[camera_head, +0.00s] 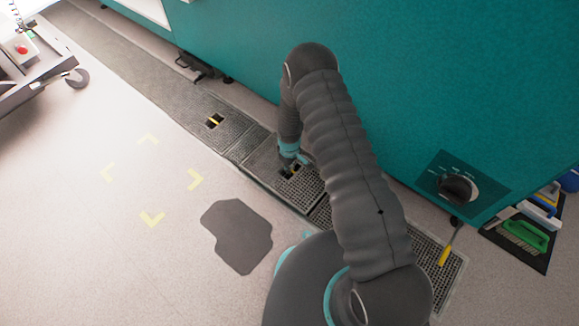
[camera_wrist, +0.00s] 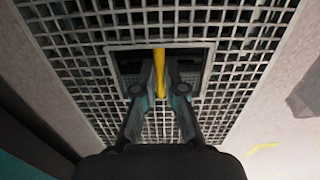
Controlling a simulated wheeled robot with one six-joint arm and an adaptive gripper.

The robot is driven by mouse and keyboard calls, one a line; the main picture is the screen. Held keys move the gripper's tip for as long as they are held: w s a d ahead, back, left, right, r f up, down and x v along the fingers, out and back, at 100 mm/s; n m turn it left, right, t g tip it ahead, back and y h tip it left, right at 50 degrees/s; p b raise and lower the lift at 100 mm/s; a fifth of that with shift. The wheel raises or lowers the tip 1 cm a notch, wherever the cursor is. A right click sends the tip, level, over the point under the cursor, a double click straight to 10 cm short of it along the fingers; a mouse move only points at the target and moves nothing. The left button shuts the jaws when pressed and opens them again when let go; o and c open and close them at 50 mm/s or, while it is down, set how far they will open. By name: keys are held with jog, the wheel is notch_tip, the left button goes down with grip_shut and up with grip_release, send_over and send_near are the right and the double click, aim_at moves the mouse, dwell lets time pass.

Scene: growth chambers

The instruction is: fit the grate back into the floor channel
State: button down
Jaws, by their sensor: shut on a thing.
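The grate (camera_head: 270,165) is a dark square mesh panel with a recessed pocket and a yellow handle bar (camera_wrist: 159,62). It lies along the floor channel (camera_head: 247,146) by the teal chamber, between neighbouring grates. My gripper (camera_head: 291,171) points down into the pocket. In the wrist view my gripper (camera_wrist: 160,82) has its two fingers closed on either side of the yellow bar. The mesh (camera_wrist: 85,60) fills most of that view. My arm hides part of the grate's right side. I cannot tell whether the grate sits flush or slightly raised.
Another grate (camera_head: 205,118) with a yellow bar lies farther up the channel. The teal chamber wall (camera_head: 420,80) stands close on the right. A dark floor patch (camera_head: 238,236) and yellow corner marks (camera_head: 151,219) lie on open floor. Brushes (camera_head: 524,236) lie at far right.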

jog(key=shift+f, duration=0.25)
jog(key=shift+f+b, duration=0.35)
jog(key=shift+b, duration=0.05)
jog(key=shift+w+f+b, duration=0.1)
jog(key=shift+f+b, duration=0.85)
jog(key=shift+f, duration=0.15)
jog(key=c, duration=1.2)
grip_release()
notch_tip(320, 180, up, 12)
